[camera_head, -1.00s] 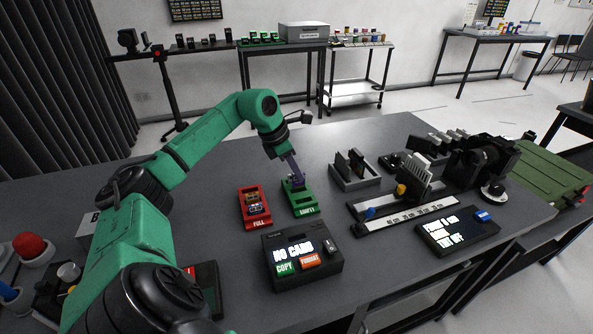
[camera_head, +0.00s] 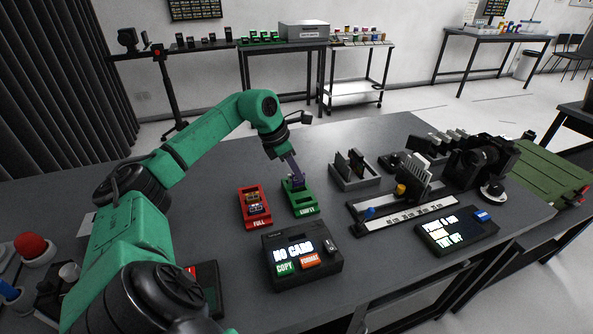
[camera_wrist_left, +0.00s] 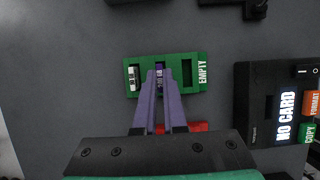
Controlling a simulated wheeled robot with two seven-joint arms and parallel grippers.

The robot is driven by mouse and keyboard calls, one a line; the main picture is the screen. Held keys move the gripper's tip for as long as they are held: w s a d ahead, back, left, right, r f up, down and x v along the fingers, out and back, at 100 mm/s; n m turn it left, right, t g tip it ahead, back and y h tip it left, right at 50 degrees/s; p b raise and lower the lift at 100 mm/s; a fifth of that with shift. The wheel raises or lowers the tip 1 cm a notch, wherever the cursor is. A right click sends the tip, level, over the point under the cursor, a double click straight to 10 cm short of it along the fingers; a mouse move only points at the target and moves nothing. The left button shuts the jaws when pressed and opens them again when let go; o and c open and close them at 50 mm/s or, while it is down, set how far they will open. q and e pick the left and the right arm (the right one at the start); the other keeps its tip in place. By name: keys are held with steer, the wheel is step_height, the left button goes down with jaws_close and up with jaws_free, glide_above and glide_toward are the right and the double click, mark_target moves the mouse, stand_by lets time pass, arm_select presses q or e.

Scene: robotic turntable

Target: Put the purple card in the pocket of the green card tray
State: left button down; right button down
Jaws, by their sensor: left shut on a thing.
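The green card tray (camera_head: 305,201), labelled EMPTY, lies on the table beside the red tray. In the left wrist view the green tray (camera_wrist_left: 177,61) has a row of pockets, with a white-labelled card (camera_wrist_left: 134,76) in the left one and the right one empty. My left gripper (camera_head: 296,180) points down at the far part of the green tray. It is shut on the purple card (camera_wrist_left: 159,77), which is at the middle pocket. The fingers hide much of the card, so how deep it sits I cannot tell. My right gripper is out of view.
The red tray (camera_head: 255,218), labelled FULL, holds several cards close on the left. A black card reader (camera_head: 303,258) showing NO CARD stands in front. A grey slotted holder (camera_head: 352,179) and a slider rail (camera_head: 412,214) stand to the right.

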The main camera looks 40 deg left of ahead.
mark_target(294, 175)
arm_select(q)
steer(key=shift+f+b, duration=0.95)
steer(key=shift+f, duration=0.6)
steer(key=c, duration=0.9)
jaws_free()
steer(key=shift+r, duration=0.1)
steer(key=v, duration=1.4)
steer(key=shift+s+a+r, duration=0.1)
steer(key=shift+r, duration=0.1)
